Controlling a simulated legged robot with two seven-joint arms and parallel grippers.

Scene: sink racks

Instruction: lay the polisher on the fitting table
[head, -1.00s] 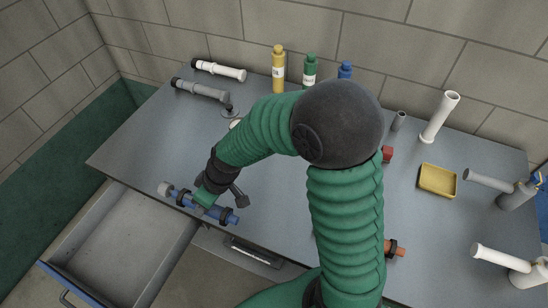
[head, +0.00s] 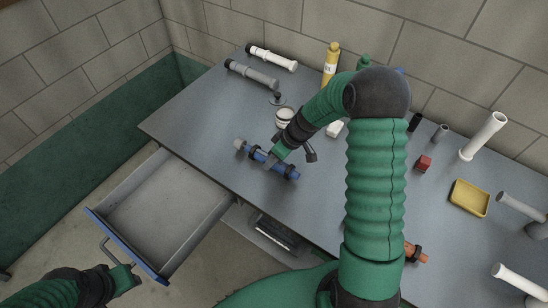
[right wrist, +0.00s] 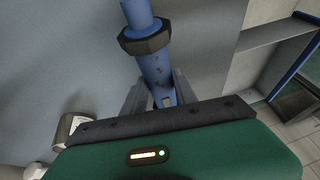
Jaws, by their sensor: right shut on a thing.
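The blue rod-shaped tool (head: 286,171), with dark collars and a pale end, appears to be the polisher. It also shows in the right wrist view (right wrist: 155,68), running up between the fingers. My right gripper (head: 277,157) is shut on it, over the near left part of the grey-blue fitting table (head: 215,115). I cannot tell if the tool touches the tabletop. My left gripper (head: 124,278) is at the lower left, near the drawer handle; its finger opening is unclear.
An open drawer (head: 150,225) juts from the table's front left. A yellow tray (head: 469,198) and a red block (head: 424,163) are to the right.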

